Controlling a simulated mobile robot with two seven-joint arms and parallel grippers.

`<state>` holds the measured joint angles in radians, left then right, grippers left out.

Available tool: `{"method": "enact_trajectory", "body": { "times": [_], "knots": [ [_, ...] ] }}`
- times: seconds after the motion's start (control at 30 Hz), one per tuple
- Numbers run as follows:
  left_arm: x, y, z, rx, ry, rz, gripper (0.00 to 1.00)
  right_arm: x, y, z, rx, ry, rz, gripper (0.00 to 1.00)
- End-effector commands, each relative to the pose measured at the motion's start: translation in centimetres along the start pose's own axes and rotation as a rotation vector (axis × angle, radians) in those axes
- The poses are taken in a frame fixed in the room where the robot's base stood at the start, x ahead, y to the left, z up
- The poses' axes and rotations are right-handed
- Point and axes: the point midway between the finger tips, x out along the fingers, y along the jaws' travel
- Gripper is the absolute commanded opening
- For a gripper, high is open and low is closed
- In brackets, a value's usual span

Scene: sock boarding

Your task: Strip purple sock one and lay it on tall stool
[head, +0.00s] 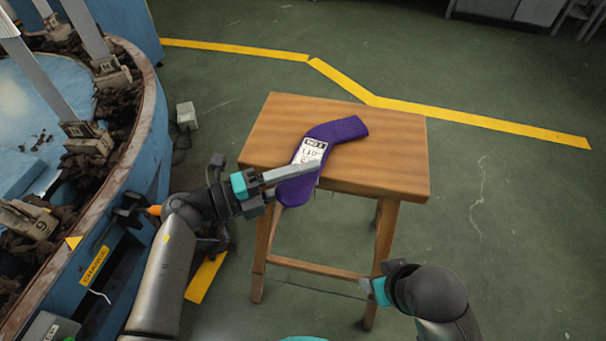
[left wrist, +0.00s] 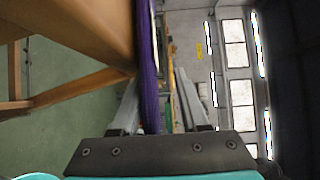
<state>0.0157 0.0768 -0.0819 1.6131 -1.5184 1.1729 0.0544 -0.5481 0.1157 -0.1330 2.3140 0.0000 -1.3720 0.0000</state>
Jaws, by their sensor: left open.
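The purple sock (head: 345,129) lies flat and bent on the wooden top of the tall stool (head: 390,165). A white printed label is on the sock, and its near end hangs over the stool's front edge. My left gripper (head: 312,170) is open at that near end, its fingers across the sock just below the label. In the left wrist view the sock (left wrist: 149,65) shows edge-on between the open fingers (left wrist: 160,100), beside the stool (left wrist: 90,50). My right gripper (head: 368,287) is low in front of the stool, apart from the sock; its jaw opening is unclear.
A round blue machine (head: 150,110) with upright grey boards and dark clutter stands at the left, close to my left arm. A small grey box (head: 186,115) is on the floor beside it. Yellow floor tape (head: 480,122) runs behind the stool. The green floor at right is clear.

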Motion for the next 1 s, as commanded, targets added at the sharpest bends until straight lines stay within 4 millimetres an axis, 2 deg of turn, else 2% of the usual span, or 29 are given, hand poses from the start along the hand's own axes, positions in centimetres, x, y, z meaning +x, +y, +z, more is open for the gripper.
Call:
{"method": "enact_trajectory", "body": {
  "times": [0.03,0.67,0.77,1.0],
  "knots": [
    [-0.1,1.1,-0.2,-0.01,0.0,0.025,0.75,0.1,0.0,0.0,0.0,-0.001,0.0,0.5],
    [-0.2,1.4,-0.3,-0.012,0.001,0.027,0.75,0.3,-0.1,0.1,-0.002,-0.002,-0.001,0.5],
    [-0.2,1.5,-0.3,-0.012,0.001,0.027,0.73,0.2,-0.1,0.1,-0.001,-0.001,-0.001,0.5],
    [-1.7,1.4,-0.2,-0.011,0.001,0.03,0.75,-0.1,0.0,-0.1,-0.001,0.0,0.0,0.5]
  ]
}}
